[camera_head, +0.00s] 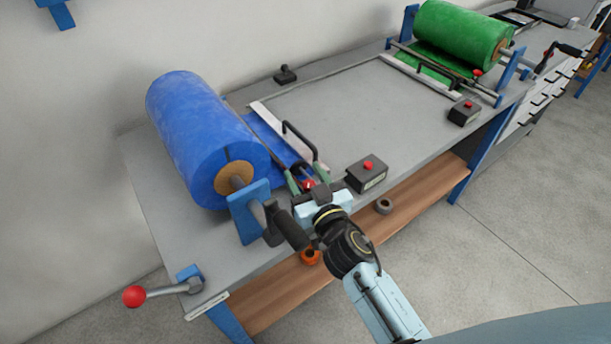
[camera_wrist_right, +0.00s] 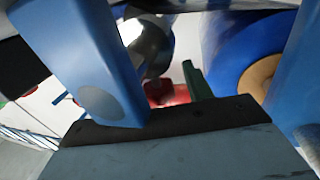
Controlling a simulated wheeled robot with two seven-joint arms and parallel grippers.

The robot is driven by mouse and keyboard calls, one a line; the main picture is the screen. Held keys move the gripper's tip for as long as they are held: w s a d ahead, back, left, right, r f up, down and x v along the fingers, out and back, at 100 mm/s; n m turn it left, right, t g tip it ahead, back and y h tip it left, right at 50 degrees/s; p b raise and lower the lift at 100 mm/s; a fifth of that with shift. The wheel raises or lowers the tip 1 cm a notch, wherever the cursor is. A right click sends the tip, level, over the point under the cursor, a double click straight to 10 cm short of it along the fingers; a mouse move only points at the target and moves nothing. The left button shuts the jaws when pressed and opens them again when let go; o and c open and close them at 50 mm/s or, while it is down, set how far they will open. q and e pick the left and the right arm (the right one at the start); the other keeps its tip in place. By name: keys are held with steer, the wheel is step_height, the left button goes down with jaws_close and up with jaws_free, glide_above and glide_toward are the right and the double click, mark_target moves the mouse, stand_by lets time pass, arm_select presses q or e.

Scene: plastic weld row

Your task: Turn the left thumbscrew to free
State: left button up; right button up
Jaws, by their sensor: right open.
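A small red knob, seemingly the left thumbscrew (camera_head: 309,185), is at the front end of the left bar, beside the blue roll. My right gripper (camera_head: 307,178) reaches it from the front edge of the bench and is open, its fingers around or close to the knob. In the right wrist view, red shows (camera_wrist_right: 166,93) beyond the palm, between two blue fingers, next to a green part (camera_wrist_right: 195,80). Whether a finger touches it I cannot tell. The knob is partly hidden. My left gripper is not in view.
The blue roll (camera_head: 200,130) sits left, with a crank handle (camera_head: 290,230) close to my right wrist. A red-button box (camera_head: 367,175) stands just right of the gripper. A red-ball lever (camera_head: 150,293) is at the front left. The bench middle (camera_head: 340,105) is clear.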

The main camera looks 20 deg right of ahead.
steer(key=c, duration=1)
steer(key=shift+o, duration=0.2)
steer(key=shift+r+n+y+p, duration=0.15)
steer(key=shift+n+y+p, duration=0.35)
steer(key=shift+y+p, duration=0.3)
steer(key=n+y+p, duration=0.1)
steer(key=y+p, duration=0.1)
steer(key=n+g+y+p, duration=0.1)
steer(key=n+y, duration=0.1)
steer(key=shift+a+r+g+p, duration=0.1)
steer(key=shift+a+g+p, duration=0.1)
steer(key=shift+g+p, duration=0.15)
steer(key=shift+n+g+y+p, duration=0.25)
steer(key=shift+n+y+p, duration=0.15)
steer(key=shift+y, duration=0.2)
steer(key=shift+s+a+n+g+y+p, duration=0.15)
steer(key=shift+n+g+y+p, duration=0.15)
steer(key=shift+n+g+y, duration=0.6)
steer(key=shift+a+f+n+g+y, duration=0.15)
steer(key=shift+n+g+y, duration=0.35)
steer(key=shift+y, duration=0.5)
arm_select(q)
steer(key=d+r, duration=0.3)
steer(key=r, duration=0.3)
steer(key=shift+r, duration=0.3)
arm_select(e)
steer(key=shift+s+n+g+y, duration=0.15)
steer(key=shift+n+g+y, duration=0.65)
steer(key=shift+g, duration=0.2)
steer(key=shift+a, duration=0.15)
